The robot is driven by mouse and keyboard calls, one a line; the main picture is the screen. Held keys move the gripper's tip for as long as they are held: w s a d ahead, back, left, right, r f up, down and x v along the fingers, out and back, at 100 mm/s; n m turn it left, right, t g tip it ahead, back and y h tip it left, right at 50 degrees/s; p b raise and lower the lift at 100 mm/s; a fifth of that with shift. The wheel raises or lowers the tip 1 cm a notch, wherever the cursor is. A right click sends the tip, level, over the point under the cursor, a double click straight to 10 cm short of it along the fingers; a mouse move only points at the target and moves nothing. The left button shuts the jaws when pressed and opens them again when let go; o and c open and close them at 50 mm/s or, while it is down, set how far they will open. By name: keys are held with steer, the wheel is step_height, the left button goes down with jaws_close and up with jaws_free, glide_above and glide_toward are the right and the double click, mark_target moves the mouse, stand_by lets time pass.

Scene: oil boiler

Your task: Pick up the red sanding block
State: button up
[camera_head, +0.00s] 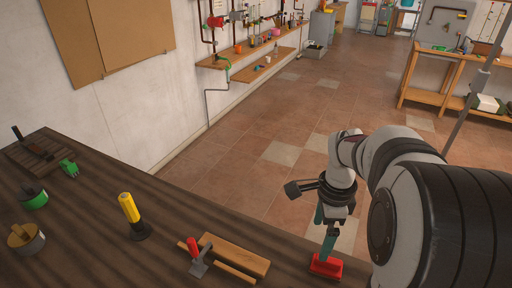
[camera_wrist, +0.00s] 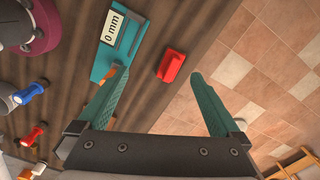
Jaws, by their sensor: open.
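The red sanding block (camera_head: 327,265) lies on the dark wooden bench near its edge, at the lower middle right of the head view. It also shows in the wrist view (camera_wrist: 171,65), ahead of the fingertips and between their lines. My gripper (camera_wrist: 157,76) is open, with nothing between its two teal fingers. In the head view my gripper (camera_head: 324,236) points down over the block, and one finger overlaps the block's back part. I cannot tell from this whether the finger touches it.
A teal device with a "0 mm" display (camera_wrist: 120,38) lies close left of the block in the wrist view. A wooden board (camera_head: 234,256) and a red-handled tool (camera_head: 196,256) lie left of the block. A yellow-handled tool (camera_head: 130,212) stands farther left. Beyond the bench edge is tiled floor (camera_head: 240,150).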

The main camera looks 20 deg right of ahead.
mark_target(329, 259)
steer(key=w+d+f+m, duration=0.1)
steer(key=d+f+m, duration=0.2)
steer(key=d, duration=0.3)
step_height(329, 259, down, 15)
steer(key=shift+f, duration=0.2)
steer(key=c, duration=1.5)
steer(key=shift+r, duration=0.1)
step_height(329, 259, up, 4)
steer(key=shift+d+r, duration=0.15)
steer(key=shift+r, duration=0.05)
steer(key=s+d+r, duration=0.4)
steer(key=s+r, duration=0.2)
steer(key=s, duration=0.4)
steer(key=shift+s+d+r, duration=0.2)
steer(key=shift+s+r, duration=0.05)
steer(key=shift+s, duration=0.05)
